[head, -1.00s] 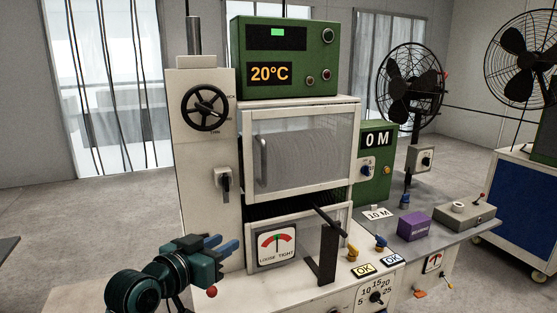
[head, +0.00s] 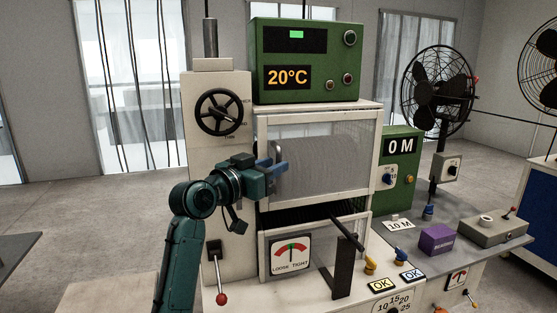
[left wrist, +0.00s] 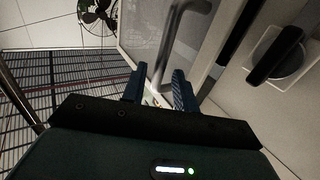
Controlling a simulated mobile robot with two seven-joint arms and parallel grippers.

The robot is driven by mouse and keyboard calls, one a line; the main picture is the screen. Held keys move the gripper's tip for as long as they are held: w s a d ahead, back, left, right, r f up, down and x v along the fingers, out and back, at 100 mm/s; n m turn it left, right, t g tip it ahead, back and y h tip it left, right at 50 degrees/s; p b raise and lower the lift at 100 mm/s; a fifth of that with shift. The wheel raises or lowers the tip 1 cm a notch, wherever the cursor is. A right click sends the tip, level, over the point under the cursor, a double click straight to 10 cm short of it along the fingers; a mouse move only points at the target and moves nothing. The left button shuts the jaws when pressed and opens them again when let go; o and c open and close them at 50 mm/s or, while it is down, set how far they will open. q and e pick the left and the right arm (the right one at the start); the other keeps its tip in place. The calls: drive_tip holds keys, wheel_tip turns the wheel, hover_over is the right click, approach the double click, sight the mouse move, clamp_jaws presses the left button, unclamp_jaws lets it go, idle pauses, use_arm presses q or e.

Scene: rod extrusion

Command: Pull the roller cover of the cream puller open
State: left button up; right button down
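The cream puller (head: 215,160) stands in the middle of the head view. Its roller cover (head: 330,170) is a see-through mesh panel in a cream frame, closed over a grey roller. The cover's grey metal handle is at its left side, mostly hidden behind my left gripper (head: 275,168) in the head view. In the left wrist view the handle (left wrist: 167,45) runs down into the gap between the two blue fingers of my left gripper (left wrist: 158,88). The fingers are apart, and I cannot see them touching the bar. My right gripper is not in view.
A black handwheel (head: 219,112) and a red-knobbed lever (head: 221,298) are on the puller's cream column. A green 20°C box (head: 305,60) sits on top. A black bar on a bracket (head: 345,262) sticks up below the cover. A purple block (head: 437,240) lies on the right-hand bench.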

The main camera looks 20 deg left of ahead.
use_arm(q)
drive_tip(key=shift+x, duration=1.4)
clamp_jaws()
